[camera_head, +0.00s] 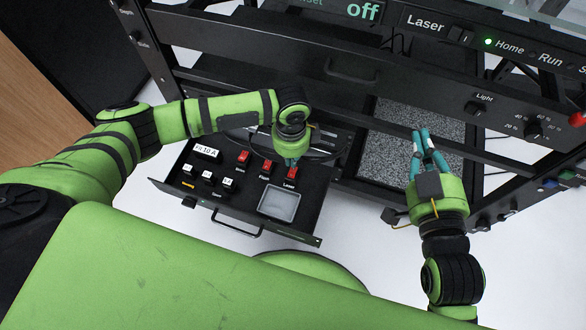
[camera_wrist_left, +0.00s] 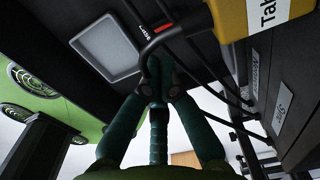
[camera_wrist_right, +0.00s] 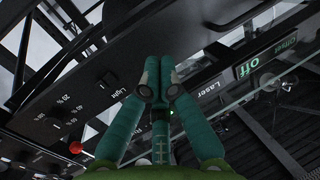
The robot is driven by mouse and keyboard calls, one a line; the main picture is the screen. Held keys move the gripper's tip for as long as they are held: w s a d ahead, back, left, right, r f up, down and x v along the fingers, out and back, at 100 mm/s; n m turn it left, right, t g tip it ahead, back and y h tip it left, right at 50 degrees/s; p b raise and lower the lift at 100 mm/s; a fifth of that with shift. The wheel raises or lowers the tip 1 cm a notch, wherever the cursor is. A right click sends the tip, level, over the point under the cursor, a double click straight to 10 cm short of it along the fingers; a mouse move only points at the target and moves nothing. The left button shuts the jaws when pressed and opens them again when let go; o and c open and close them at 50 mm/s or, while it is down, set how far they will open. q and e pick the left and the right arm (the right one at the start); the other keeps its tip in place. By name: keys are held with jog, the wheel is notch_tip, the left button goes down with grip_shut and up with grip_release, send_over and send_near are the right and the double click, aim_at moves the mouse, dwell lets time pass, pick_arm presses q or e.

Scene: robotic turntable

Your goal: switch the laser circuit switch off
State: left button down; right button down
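The laser circuit switch (camera_head: 292,173) is the rightmost red switch in the pulled-out drawer (camera_head: 310,225), with a "Laser" label beside it. My left gripper (camera_head: 290,161) is shut and empty, its tips pointing down right at or just above this switch. Contact cannot be told. In the left wrist view a red bit of the switch (camera_wrist_left: 163,29) shows past the fingertips (camera_wrist_left: 157,68), mostly hidden by a dark cable. The switch's on or off position cannot be made out. My right gripper (camera_head: 420,134) is shut and empty, away from the drawer in front of the frame.
Two other red switches (camera_head: 243,156) (camera_head: 265,167) sit left of it, with several black-and-white ones further left. A grey tray (camera_head: 280,204) lies in front. A separate "Laser" rocker (camera_head: 459,34) and a lit green light (camera_head: 488,42) are on the upper panel. Cables loop behind the switches.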

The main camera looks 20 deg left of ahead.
notch_tip(320, 180, down, 6)
jog(key=s+d+g+h, duration=0.1)
jog(key=d+g, duration=0.1)
jog(key=g, duration=0.1)
jog(key=shift+s+m+p, duration=0.2)
jog(key=shift+m+p, duration=0.1)
jog(key=shift+p, duration=0.15)
dwell(0.4)
